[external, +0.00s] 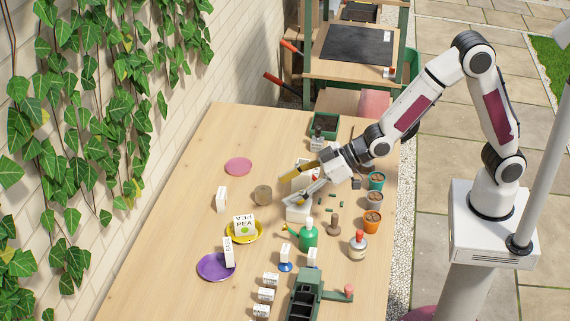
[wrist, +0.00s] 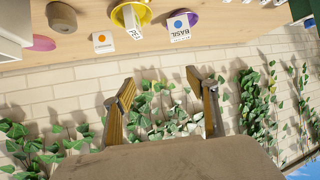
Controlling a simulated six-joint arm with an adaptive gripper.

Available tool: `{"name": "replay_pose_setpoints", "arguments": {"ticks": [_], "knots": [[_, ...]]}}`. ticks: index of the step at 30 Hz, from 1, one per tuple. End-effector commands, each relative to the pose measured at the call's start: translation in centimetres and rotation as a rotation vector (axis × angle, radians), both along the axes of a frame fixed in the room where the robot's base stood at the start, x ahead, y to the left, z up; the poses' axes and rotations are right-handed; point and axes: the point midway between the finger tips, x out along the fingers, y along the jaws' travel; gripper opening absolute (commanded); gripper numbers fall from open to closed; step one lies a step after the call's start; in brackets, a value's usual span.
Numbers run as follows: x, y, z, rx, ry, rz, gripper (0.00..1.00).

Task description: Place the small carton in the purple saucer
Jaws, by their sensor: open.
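The purple saucer (external: 210,268) lies near the front left of the table. A small white carton (external: 228,252) stands upright at its right side, overlapping it; whether its base is fully inside the rim is hard to tell. In the wrist view this carton (wrist: 180,30), marked BASIL with a blue dot, overlaps the purple saucer (wrist: 193,18). Another small white carton (external: 221,199) with an orange dot stands alone on bare wood; it also shows in the wrist view (wrist: 103,42). My gripper (external: 288,186) is open and empty, above the table and apart from both cartons.
A yellow saucer (external: 257,238) holds a larger PEA carton (external: 244,225). A brown round object (external: 263,194) and a pink saucer (external: 238,166) are nearby. The table's left side is clear.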

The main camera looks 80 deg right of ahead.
Motion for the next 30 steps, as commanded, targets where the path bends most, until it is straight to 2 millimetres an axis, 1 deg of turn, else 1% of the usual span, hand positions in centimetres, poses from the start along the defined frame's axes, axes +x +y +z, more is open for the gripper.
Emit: {"name": "replay_pose_setpoints", "arguments": {"ticks": [1, 4, 11, 15, 23, 30], "knots": [[-0.5, -0.8, 1.0, -0.002, 0.008, -0.009, 0.58], [-1.8, -2.3, 2.3, -0.011, 0.036, -0.026, 0.58], [-5.1, -5.6, 4.8, -0.028, 0.101, -0.063, 0.58], [-7.5, -7.6, 6.2, -0.037, 0.141, -0.086, 0.58], [-12.5, -11.0, 8.2, -0.053, 0.216, -0.129, 0.58], [-17.7, -13.7, 9.5, -0.066, 0.285, -0.168, 0.58]]}}
